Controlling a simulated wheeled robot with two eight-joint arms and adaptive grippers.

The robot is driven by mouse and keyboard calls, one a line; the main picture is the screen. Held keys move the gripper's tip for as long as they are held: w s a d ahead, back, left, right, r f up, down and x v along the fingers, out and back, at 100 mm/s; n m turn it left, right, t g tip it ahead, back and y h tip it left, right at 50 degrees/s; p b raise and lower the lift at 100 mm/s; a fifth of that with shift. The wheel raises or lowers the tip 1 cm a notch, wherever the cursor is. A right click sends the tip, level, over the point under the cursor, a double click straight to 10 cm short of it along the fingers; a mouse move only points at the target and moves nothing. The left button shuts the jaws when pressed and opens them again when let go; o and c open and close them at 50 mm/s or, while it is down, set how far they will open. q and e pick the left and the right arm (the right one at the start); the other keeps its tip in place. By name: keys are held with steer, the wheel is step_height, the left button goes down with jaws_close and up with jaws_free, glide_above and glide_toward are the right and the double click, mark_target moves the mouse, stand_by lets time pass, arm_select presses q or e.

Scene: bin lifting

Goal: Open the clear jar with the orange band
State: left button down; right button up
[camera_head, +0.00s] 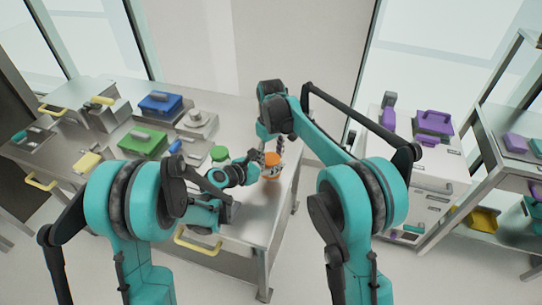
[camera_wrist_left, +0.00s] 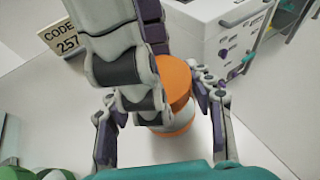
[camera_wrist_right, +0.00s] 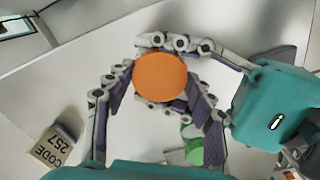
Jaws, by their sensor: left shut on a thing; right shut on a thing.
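The jar (camera_head: 272,172) stands upright on the near table's right part, with an orange lid and a pale body. Its orange lid (camera_wrist_left: 173,80) and lower orange band (camera_wrist_left: 180,131) show in the left wrist view. My left gripper (camera_head: 257,170) is shut on the jar's body from the left. My right gripper (camera_head: 271,152) comes down from above and is shut on the lid. In the right wrist view, the round lid top (camera_wrist_right: 160,75) lies between my right fingers. The fingers hide part of the jar's sides. I cannot tell whether the lid has turned.
A green-lidded jar (camera_head: 219,153) stands just left of my left gripper. A block marked CODE 257 (camera_wrist_right: 52,147) is near the jar. Green (camera_head: 142,142) and blue (camera_head: 160,103) bins are further left. A shelf cart (camera_head: 510,150) stands right.

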steer(key=n, duration=0.3)
steer(key=shift+n, duration=0.3)
arm_select(q)
steer(key=shift+f, duration=0.1)
arm_select(e)
steer(key=o, duration=1.3)
steer(key=shift+c, duration=0.2)
steer(key=shift+r, duration=0.1)
